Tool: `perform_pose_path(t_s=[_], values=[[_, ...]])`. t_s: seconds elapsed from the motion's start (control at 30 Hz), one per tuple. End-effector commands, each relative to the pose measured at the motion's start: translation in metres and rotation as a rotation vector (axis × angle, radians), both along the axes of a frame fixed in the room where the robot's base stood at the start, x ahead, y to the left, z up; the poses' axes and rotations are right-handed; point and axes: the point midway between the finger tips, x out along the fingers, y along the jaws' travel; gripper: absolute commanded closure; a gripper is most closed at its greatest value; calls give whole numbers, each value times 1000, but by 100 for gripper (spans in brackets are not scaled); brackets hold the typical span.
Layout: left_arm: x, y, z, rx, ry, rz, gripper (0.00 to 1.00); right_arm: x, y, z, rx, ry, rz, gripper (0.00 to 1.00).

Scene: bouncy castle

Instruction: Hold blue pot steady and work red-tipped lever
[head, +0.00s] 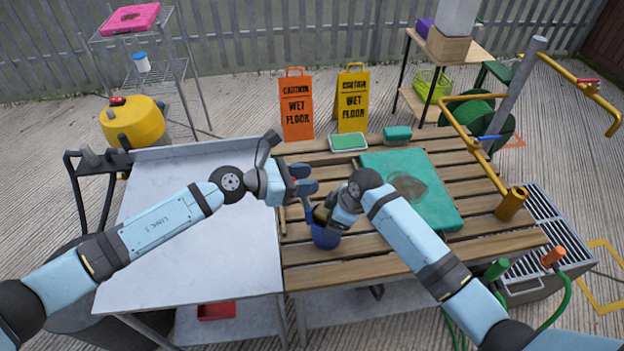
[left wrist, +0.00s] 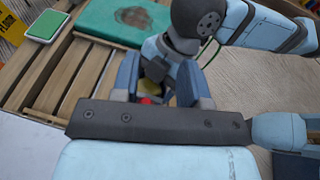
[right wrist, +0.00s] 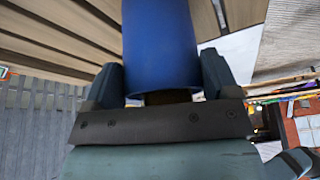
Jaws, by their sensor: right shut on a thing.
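The blue pot (head: 325,238) is at the slatted wooden table's left part, near the metal top. My right gripper (head: 327,212) is shut on it; in the right wrist view the fingers lie on either side of the blue cylinder (right wrist: 160,45). My left gripper (head: 308,179) is just above and left of the pot, its fingers apart. In the left wrist view a small red tip (left wrist: 146,100) shows between and beyond the fingers (left wrist: 158,82), with a bit of yellow. Whether the fingers touch it, I cannot tell. The lever's shaft is mostly hidden.
A green-topped pad (head: 348,142) and a teal block (head: 397,133) lie at the back edge. A bare metal top (head: 190,240) is at left. Yellow pipework (head: 470,140) rises at right.

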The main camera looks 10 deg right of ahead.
Motion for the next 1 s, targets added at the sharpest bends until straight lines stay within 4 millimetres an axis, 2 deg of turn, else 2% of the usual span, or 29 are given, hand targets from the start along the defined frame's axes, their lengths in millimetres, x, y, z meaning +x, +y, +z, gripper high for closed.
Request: perform_pose_path(t_s=[1.0], values=[[-14, 62, 32, 2, 1, 0, 62, 1, 0, 2, 2, -3, -2, 62]])
